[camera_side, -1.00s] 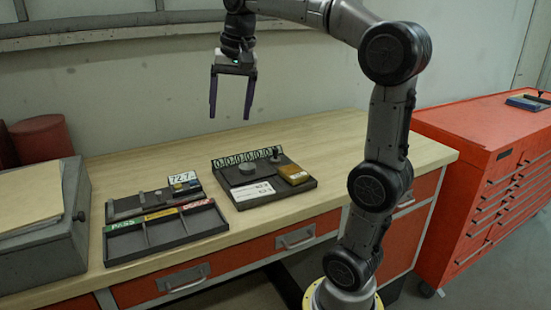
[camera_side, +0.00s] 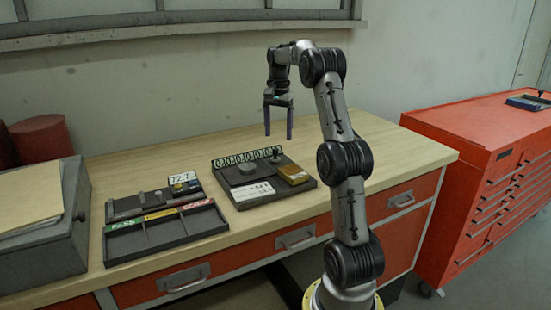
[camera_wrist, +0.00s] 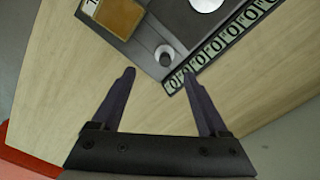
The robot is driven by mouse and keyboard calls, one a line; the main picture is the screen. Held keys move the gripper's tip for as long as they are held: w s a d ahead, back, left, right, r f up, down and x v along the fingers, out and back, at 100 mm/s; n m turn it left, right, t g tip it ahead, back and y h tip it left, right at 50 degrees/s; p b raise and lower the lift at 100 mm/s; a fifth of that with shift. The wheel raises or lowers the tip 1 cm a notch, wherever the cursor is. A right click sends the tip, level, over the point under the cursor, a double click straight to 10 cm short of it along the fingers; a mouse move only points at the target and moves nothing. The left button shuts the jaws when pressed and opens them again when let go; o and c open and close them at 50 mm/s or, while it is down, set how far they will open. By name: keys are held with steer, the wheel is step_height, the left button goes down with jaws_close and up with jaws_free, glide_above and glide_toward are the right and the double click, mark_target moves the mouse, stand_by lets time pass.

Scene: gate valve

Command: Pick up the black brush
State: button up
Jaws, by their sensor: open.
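No thing shows clearly as a black brush. A small dark upright piece with a pale part (camera_side: 276,154) stands at the back right corner of the black tray (camera_side: 238,199); I cannot tell if it is the brush. In the wrist view it shows as a round, part pale and part dark thing (camera_wrist: 165,54), just beyond my fingertips. My gripper (camera_side: 279,136) points down above the bench, near that corner. In the wrist view my gripper (camera_wrist: 158,72) is open, with nothing between its fingers and bare wood below.
The tray also holds a row of number tags (camera_side: 245,157), a round grey disc (camera_side: 249,168), white cards (camera_side: 252,191) and a brown block (camera_side: 294,174). A sorting tray (camera_side: 165,232) and grey box (camera_side: 45,245) lie left. The bench's back right is clear.

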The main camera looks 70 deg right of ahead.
mark_target(276, 155)
steer(key=f, duration=0.5)
steer(key=w+f, duration=0.1)
steer(key=f, duration=0.2)
steer(key=shift+f, duration=0.1)
jaws_close()
